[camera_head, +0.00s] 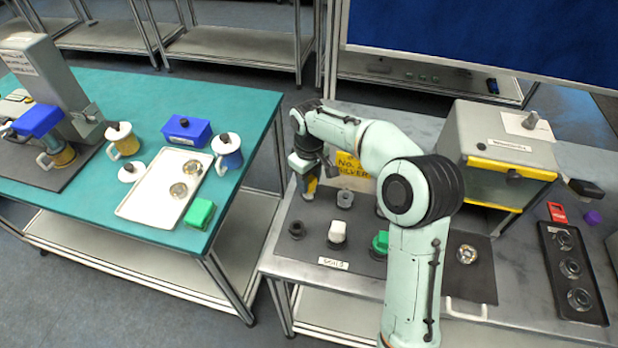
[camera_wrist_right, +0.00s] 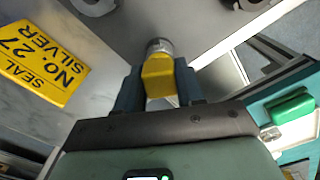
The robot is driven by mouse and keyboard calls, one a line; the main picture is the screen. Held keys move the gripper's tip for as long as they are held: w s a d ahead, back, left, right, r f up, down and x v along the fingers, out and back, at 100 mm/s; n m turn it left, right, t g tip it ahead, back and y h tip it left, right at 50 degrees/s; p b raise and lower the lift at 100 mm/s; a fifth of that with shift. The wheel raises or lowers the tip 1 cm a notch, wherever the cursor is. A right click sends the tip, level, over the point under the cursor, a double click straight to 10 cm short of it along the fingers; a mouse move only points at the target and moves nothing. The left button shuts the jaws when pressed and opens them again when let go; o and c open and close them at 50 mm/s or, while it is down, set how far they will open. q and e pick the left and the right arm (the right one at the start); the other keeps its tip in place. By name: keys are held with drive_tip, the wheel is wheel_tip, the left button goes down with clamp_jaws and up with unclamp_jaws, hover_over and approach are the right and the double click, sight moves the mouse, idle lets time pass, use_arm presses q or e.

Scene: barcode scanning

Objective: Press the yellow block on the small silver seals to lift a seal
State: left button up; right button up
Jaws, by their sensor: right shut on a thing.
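My right gripper (camera_head: 304,168) reaches down at the left edge of the grey bench. It is shut on a yellow block (camera_head: 311,186), which points downward. In the right wrist view the yellow block (camera_wrist_right: 158,76) sits between both fingers. A small silver seal (camera_wrist_right: 160,46) shows at the block's far end and appears to touch it; I cannot tell whether it is attached. A grey metal seal (camera_head: 345,199) stands on the dark mat to the right of the gripper. The yellow sign reading No. 27 silver seal (camera_head: 352,166) is behind. My left gripper is not in view.
On the mat are a dark fitting (camera_head: 297,229), a white-topped piece (camera_head: 337,232) and a green piece (camera_head: 380,243), partly behind my arm. A grey cabinet (camera_head: 495,140) stands to the right. The teal table (camera_head: 240,105) is left, across a gap.

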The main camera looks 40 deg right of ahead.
drive_tip(key=shift+s+a+f, duration=0.1)
drive_tip(key=shift+s+f, duration=0.1)
drive_tip(key=shift+f, duration=0.25)
idle(1.3)
drive_tip(key=shift+r, duration=0.1)
drive_tip(key=shift+w+r+p, duration=0.2)
drive_tip(key=shift+r+p, duration=0.5)
drive_tip(key=shift+r, duration=0.75)
drive_tip(key=shift+r+p, duration=1.1)
drive_tip(key=shift+r, duration=1.15)
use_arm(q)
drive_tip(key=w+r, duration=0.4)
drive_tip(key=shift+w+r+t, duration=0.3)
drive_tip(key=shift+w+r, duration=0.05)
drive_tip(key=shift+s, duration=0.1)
